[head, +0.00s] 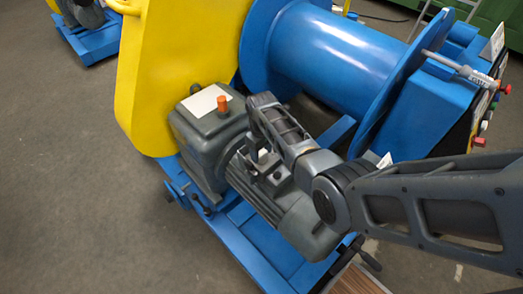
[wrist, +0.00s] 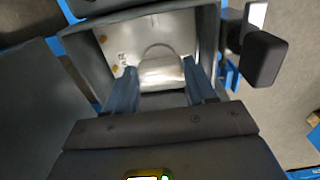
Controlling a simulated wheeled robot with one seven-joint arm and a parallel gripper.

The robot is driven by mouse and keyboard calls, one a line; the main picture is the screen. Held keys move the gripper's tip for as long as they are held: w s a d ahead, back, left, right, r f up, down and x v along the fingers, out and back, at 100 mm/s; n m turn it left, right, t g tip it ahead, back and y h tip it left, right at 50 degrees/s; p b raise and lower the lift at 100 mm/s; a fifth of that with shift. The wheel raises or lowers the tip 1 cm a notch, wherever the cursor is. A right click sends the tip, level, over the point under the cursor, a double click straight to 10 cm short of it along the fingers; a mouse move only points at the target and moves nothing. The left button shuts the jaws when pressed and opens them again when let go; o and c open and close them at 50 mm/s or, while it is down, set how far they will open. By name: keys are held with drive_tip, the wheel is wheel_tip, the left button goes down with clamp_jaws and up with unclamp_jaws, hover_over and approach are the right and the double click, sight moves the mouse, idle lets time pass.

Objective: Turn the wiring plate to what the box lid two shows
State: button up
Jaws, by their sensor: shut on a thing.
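In the wrist view, an open grey box (wrist: 208,35) on the motor shows a pale, bright inside with small brass-coloured spots at left. My gripper (wrist: 160,85) reaches into it with both fingers, shut on a silvery plate-like piece (wrist: 162,72), which looks like the wiring plate. A curved outline shows just beyond that piece; its markings are too blurred to read. I cannot make out box lid two in either view.
A grey gearbox (head: 205,135) with an orange cap (head: 222,104) and a white label stands left of my gripper. A yellow guard (head: 165,60) and a blue winch drum (head: 330,55) rise behind. In the wrist view, a dark block (wrist: 263,58) stands close to the box's right side.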

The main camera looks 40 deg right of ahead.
sight(261, 154)
idle(0.4)
drive_tip(key=o, duration=1)
drive_tip(key=shift+o, duration=0.2)
drive_tip(key=shift+r, duration=0.1)
wheel_tip(261, 154, up, 8)
drive_tip(key=shift+f+p, duration=0.2)
drive_tip(key=shift+p, duration=0.5)
